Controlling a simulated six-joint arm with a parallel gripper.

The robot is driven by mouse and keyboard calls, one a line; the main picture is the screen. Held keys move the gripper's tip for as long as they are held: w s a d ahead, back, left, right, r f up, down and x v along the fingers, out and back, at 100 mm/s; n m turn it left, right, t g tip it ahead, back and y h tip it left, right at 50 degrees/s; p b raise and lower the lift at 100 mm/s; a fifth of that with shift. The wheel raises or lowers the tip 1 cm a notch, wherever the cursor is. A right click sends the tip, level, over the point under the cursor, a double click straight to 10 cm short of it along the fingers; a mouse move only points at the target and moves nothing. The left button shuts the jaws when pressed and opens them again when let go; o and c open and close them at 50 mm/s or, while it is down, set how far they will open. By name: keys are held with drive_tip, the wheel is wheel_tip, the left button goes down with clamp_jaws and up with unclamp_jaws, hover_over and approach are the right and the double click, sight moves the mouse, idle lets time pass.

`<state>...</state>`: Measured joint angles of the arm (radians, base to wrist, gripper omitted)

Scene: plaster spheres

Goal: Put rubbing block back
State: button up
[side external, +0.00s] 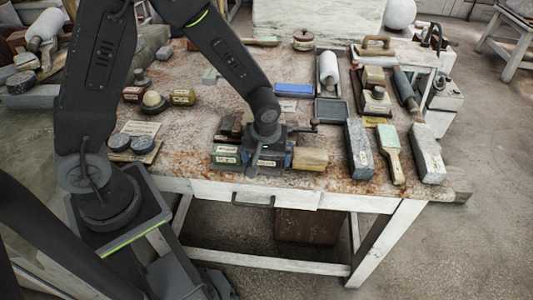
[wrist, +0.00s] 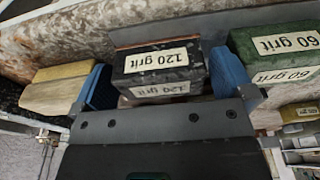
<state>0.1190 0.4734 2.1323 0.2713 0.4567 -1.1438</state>
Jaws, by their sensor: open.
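Labelled blocks that may be rubbing blocks stand at the table's front edge. In the wrist view a black block (wrist: 160,64) labelled 120 grit sits between the blue finger pads of my gripper (wrist: 164,84). The jaws are open around it, and I cannot tell whether either pad touches it. A green block (wrist: 272,45) labelled 60 grit is just right of the right pad. A plain yellowish block (wrist: 57,88) is left of the left pad. In the side view my gripper (side external: 268,162) is low over the row, between the green block (side external: 225,155) and the yellowish block (side external: 310,158), hiding the black block.
A blue block (side external: 293,90) and dark tray (side external: 331,111) lie behind. Round tins (side external: 118,142) are left. Bare table shows at centre left.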

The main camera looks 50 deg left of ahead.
sight(266, 158)
wheel_tip(266, 158, up, 12)
drive_tip(key=s+d, duration=0.1)
drive_tip(key=s+a+r+m+t+h, duration=0.1)
drive_tip(key=s+a+r+m+t, duration=0.2)
drive_tip(key=s+r+m, duration=0.6)
drive_tip(key=s+r+t, duration=0.1)
drive_tip(key=s+r, duration=0.1)
drive_tip(key=s, duration=0.3)
drive_tip(key=shift+s+r, duration=0.25)
drive_tip(key=shift+r, duration=0.15)
